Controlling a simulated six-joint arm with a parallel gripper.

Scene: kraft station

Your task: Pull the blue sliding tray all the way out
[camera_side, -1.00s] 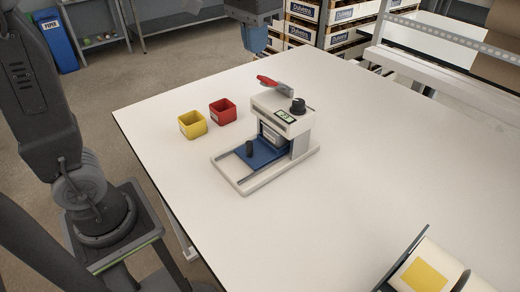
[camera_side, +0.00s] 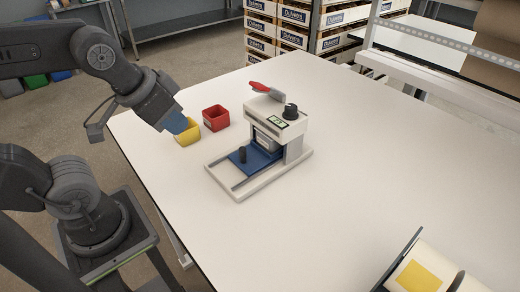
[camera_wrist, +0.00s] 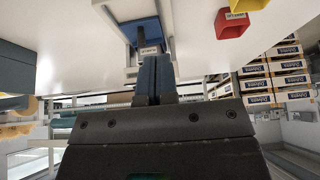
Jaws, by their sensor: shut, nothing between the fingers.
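The blue sliding tray (camera_side: 235,161) lies on the pale base of a small press-like machine (camera_side: 274,110), partly under its head. A bare stretch of the base and rail shows in front of the tray. A black upright knob (camera_side: 243,155) stands on the tray. My gripper (camera_side: 186,124) is shut and empty, pointing down beside the yellow bin, left of the machine and apart from the tray. In the wrist view the blue fingers (camera_wrist: 154,58) are together, with the blue tray (camera_wrist: 146,29) beyond them; the fingers partly cover it.
A yellow bin (camera_side: 189,137) sits at my fingers, which partly overlap it in the side view. A red bin (camera_side: 215,119) stands between it and the machine. The white table (camera_side: 350,190) is clear right of the machine.

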